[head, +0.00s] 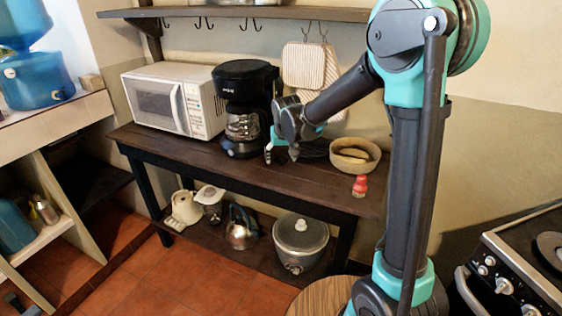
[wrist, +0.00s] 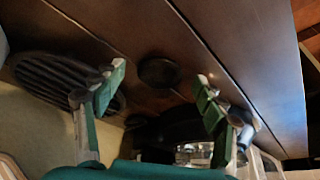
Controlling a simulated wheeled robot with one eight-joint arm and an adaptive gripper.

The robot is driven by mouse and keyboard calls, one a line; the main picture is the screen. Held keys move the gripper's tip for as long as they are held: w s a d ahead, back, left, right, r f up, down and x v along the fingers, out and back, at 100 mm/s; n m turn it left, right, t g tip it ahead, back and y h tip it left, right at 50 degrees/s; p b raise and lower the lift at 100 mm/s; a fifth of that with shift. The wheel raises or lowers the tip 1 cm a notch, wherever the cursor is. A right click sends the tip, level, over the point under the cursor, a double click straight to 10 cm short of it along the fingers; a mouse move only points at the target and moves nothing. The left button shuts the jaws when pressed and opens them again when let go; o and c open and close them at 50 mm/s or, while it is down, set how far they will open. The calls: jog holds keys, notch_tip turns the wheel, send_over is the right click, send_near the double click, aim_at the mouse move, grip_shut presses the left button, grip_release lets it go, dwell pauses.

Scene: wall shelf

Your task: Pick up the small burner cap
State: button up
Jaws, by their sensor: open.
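The small burner cap is a dark round disc (wrist: 157,73) lying flat on the wooden table in the wrist view. It shows between and beyond my two fingertips, with a gap to both. In the head view I cannot make it out; my gripper may hide it. My gripper (head: 281,155) is over the table just right of the coffee maker, fingers pointing down. In the wrist view my gripper (wrist: 160,84) is open, its green pads wide apart with nothing between them.
A dark ribbed oval thing (wrist: 60,82) lies beside the cap on the left. The black coffee maker (head: 245,105) stands close left of my gripper. The table's front strip (head: 270,178) is clear.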

jog(key=shift+c, duration=0.3)
jog(key=c, duration=1.2)
